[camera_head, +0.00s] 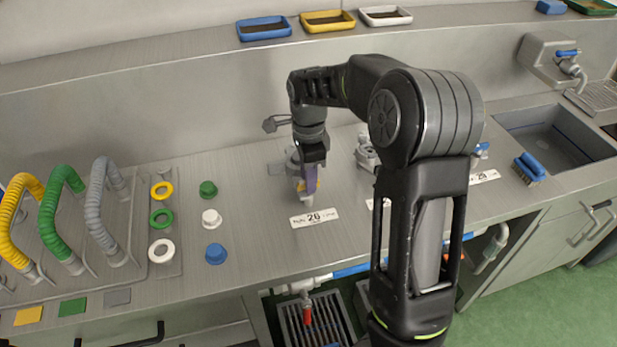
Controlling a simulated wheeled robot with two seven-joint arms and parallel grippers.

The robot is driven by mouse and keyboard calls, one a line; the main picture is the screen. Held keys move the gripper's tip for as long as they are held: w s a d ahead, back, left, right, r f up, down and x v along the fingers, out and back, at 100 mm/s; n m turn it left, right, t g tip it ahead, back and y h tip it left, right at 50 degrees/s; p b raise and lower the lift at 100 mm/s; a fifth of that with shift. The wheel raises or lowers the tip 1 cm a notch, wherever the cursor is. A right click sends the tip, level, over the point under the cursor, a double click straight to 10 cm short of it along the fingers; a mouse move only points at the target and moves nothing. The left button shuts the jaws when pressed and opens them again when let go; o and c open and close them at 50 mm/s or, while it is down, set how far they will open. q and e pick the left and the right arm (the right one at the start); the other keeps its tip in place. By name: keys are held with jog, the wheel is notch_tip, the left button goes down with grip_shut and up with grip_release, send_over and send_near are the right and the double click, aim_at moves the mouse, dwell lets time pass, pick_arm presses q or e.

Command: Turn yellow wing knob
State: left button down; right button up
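My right arm comes in from the lower right, bends over the counter and points down at the wrist. My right gripper (307,178) is low over the counter, just behind the plate marked 26 (314,218). A small yellow part, seemingly the yellow wing knob (315,186), shows at the fingertips beside a purple piece. The gripper covers most of the knob and its fitting. I cannot tell whether the fingers are closed on it. My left gripper is not in view.
Another metal fitting (366,152) stands right of the gripper, partly behind my arm. Coloured caps and rings, such as a blue cap (215,253), lie to the left, beside ribbed hoses (107,210). A sink (556,142) and blue brush (529,168) are at the right.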

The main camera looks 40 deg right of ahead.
notch_tip(320, 180, up, 7)
jog(key=shift+r+b, duration=0.15)
jog(key=shift+b, duration=0.2)
